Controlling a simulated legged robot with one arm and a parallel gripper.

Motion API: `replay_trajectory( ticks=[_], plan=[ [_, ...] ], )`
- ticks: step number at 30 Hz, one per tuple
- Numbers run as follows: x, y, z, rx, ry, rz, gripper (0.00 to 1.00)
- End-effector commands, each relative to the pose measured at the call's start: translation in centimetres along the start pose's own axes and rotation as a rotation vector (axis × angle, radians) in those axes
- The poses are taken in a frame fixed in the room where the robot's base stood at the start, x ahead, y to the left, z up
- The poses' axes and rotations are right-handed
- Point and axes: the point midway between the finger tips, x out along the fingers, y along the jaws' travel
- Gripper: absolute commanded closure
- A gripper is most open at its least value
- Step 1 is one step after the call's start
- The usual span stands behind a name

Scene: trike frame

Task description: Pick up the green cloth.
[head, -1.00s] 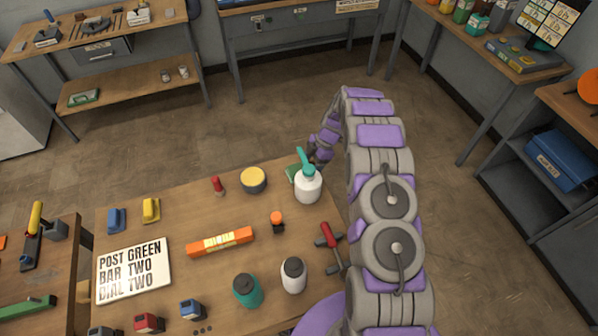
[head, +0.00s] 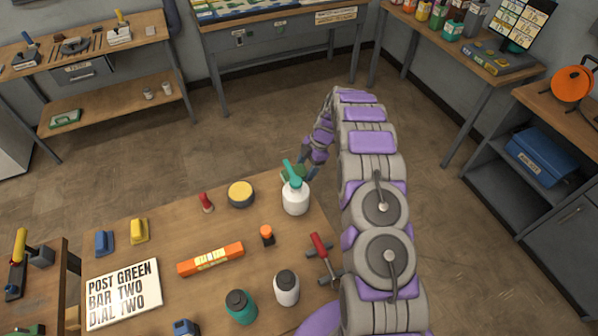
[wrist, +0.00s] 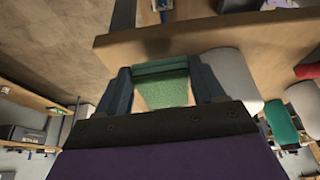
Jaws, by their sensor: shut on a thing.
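The green cloth (wrist: 163,92) sits between the two dark fingers of my gripper (wrist: 162,74) in the wrist view. The fingers press on it from both sides. In the head view my gripper (head: 311,170) is at the far right corner of the workbench (head: 205,222), just behind the white bottle with the teal pump (head: 296,198). The bottle and my gripper hide most of the cloth there. I cannot tell whether the cloth touches the bench top.
A sign (head: 123,294) lies at left. The floor beyond the bench is clear.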

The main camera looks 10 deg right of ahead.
Motion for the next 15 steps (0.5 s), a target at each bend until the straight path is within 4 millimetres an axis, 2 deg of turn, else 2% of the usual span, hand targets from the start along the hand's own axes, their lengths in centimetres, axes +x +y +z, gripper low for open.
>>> replay_trajectory(
  ticks=[6, 15],
  plan=[
    [-1.5, 0.0, 3.9, 0.001, 0.000, 0.001, 0.61],
    [-3.3, 0.0, 8.2, 0.000, 0.000, 0.001, 0.61]
  ],
)
